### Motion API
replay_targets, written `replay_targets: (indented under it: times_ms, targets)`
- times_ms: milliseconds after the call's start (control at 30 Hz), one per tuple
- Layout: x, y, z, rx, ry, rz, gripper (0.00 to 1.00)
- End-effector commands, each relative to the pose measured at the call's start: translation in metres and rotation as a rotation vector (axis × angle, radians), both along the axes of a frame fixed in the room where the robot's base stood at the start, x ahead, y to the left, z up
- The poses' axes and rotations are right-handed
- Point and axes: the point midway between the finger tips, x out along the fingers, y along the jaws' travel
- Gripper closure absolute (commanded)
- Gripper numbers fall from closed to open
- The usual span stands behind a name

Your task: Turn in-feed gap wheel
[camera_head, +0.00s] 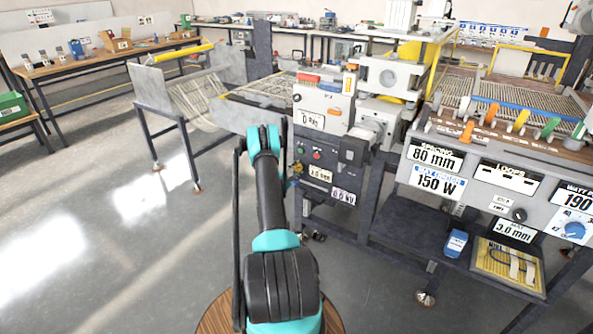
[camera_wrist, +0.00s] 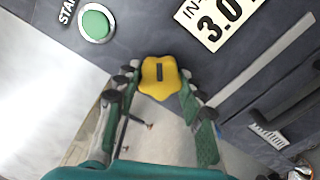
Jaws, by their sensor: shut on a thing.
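The in-feed gap wheel is a yellow lobed knob (camera_wrist: 159,72) with a dark slot mark, on the dark machine panel in the wrist view. It shows as a small yellow spot (camera_head: 297,168) beside my arm in the head view. My gripper (camera_wrist: 159,84) has a finger on each side of the wheel, with the tips at its edges, and is shut on it. A white label reading "IN-" and "3.0" (camera_wrist: 218,22), partly cut off, is to the upper right of the wheel. In the head view my arm hides most of my gripper.
A green start button (camera_wrist: 95,23) lies up and left of the wheel. A dark handle (camera_wrist: 285,108) sticks out at the right. In the head view the heating bench (camera_head: 480,185) stands to the right; the floor (camera_head: 110,240) at left is clear.

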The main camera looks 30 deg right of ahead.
Motion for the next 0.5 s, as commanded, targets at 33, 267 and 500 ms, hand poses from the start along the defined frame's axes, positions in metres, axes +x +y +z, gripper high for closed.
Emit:
replay_targets:
  times_ms: [33, 267, 500]
  targets:
    - [0.0001, 0.002, -0.0013, 0.002, -0.001, 0.001, 0.6]
    - [0.0, 0.0011, -0.0007, 0.002, -0.001, 0.0, 0.4]
    - [0.0001, 0.0005, 0.0005, 0.001, -0.001, 0.001, 0.4]
